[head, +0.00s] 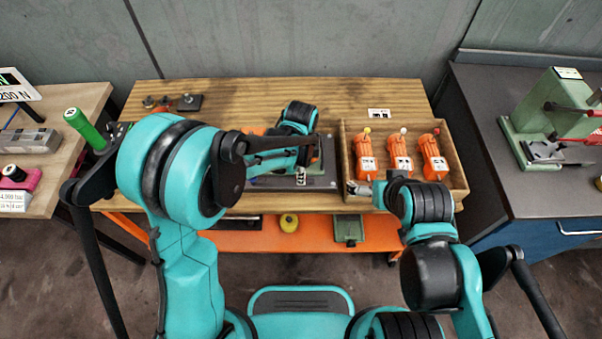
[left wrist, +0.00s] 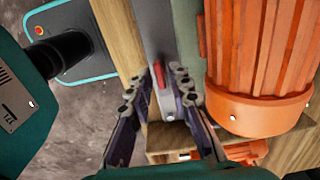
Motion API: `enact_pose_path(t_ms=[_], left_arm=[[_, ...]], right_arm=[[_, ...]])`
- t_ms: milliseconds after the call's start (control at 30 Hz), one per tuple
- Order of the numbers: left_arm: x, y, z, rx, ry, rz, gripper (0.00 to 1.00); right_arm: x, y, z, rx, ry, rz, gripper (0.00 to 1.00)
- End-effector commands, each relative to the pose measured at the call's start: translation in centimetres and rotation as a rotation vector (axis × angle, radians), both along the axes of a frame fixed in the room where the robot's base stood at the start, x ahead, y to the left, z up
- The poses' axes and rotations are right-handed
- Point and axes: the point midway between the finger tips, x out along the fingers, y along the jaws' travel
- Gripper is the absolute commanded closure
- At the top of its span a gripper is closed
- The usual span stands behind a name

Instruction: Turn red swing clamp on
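In the left wrist view, a small red part (left wrist: 161,76), perhaps the red swing clamp's handle, shows on a grey metal bar (left wrist: 152,28). My left gripper (left wrist: 168,70) reaches up the picture; its fingertips are apart, with the red part between them. I cannot tell whether they touch it. In the head view my left arm covers most of the dark fixture plate (head: 262,183), and neither the red part nor the left fingertips can be made out. My right gripper (head: 358,188) is at the wooden tray's front left corner, too small to read.
A large orange ribbed body (left wrist: 262,60) stands close right of the left fingers. The wooden tray (head: 455,185) holds three orange devices with yellow, white and red knobs. A green press (head: 548,115) stands on the right bench. The workbench's back strip (head: 250,95) is mostly clear.

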Motion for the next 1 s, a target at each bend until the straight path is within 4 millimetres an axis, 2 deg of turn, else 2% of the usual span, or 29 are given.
enact_pose_path(t_ms=[567,1000], left_arm=[[0.00,0.00,0.00,0.000,0.000,0.067,1.00],[0.00,0.01,0.00,0.000,0.000,0.421,1.00]], right_arm=[[0.00,0.00,-0.10,0.000,0.000,0.000,0.01],[0.00,0.00,-0.46,0.000,0.000,0.000,0.01]])
